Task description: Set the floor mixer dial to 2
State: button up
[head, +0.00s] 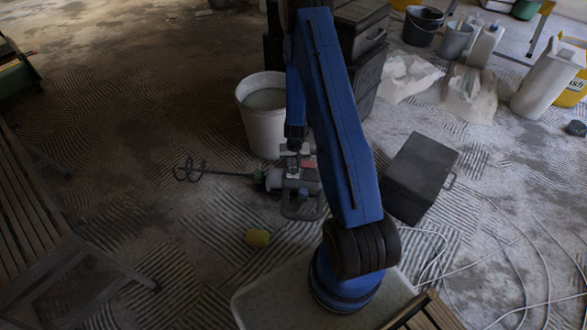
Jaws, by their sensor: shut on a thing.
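The floor mixer (292,182) lies on the floor left of my arm, a grey-green body with a looped handle at its near end. Its shaft and wire paddle (190,170) stretch out to the left. My gripper (296,153) points down at the top of the mixer body, small and dark in the head view. It is shut on the mixer's dial, which the fingers mostly hide. The dial's number marks are too small to read. A small reddish patch shows on the body just right of the gripper.
A white bucket (264,135) stands just behind the mixer. A dark box (420,170) is to the right, with loose cables nearer. A slatted bench (35,230) is at left. Bags and canisters stand at back right.

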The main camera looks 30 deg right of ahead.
aim_at(295, 170)
jog(key=shift+n, duration=1.6)
jog(key=o, duration=1.1)
jog(key=shift+c, duration=0.2)
notch_tip(295, 170, up, 17)
jog(key=shift+d+r, duration=0.2)
jog(key=shift+d, duration=0.05)
